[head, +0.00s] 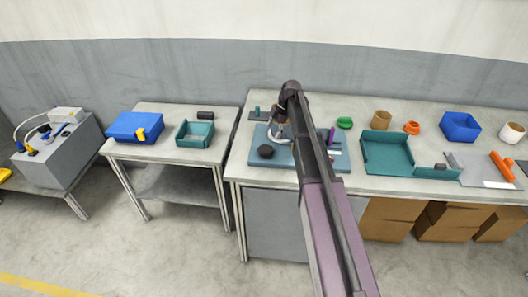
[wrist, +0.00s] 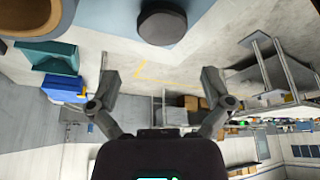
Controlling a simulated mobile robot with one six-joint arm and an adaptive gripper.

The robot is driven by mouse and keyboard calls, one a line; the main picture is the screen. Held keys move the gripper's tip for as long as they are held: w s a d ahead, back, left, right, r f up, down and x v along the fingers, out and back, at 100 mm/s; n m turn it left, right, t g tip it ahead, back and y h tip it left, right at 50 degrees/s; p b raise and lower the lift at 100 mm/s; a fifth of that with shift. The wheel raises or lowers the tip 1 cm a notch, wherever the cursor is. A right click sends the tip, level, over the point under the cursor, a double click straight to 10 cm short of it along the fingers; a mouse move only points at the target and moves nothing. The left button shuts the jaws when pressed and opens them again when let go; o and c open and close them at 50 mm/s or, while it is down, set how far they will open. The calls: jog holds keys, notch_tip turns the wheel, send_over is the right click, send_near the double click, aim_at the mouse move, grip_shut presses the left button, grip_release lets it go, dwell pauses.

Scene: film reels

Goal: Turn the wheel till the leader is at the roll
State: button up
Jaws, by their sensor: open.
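A blue-grey base plate (head: 258,162) lies at the left part of the long bench. A dark round knob-like piece (head: 265,151) stands near its front left; the wrist view shows it as a dark short cylinder (wrist: 162,22), ahead of my fingers and apart from them. A tan rounded piece with a dark middle (wrist: 22,18) is cut off at the upper left of the wrist view. My gripper (wrist: 160,78) is open, with nothing between its fingers. In the head view my arm covers much of the plate's middle. I cannot make out the wheel, leader or roll surely.
A purple upright piece (head: 331,136) stands right of my arm. A side table holds a blue box (head: 134,126) and teal bin (head: 195,143).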

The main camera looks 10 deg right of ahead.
aim_at(265, 148)
jog(key=shift+b+x, duration=3.65)
jog(key=shift+x, duration=0.65)
jog(key=shift+d, duration=0.1)
jog(key=shift+r, duration=0.1)
jog(key=c, duration=0.8)
jog(key=shift+o, duration=0.2)
jog(key=shift+a, duration=0.3)
jog(key=shift+d, duration=0.25)
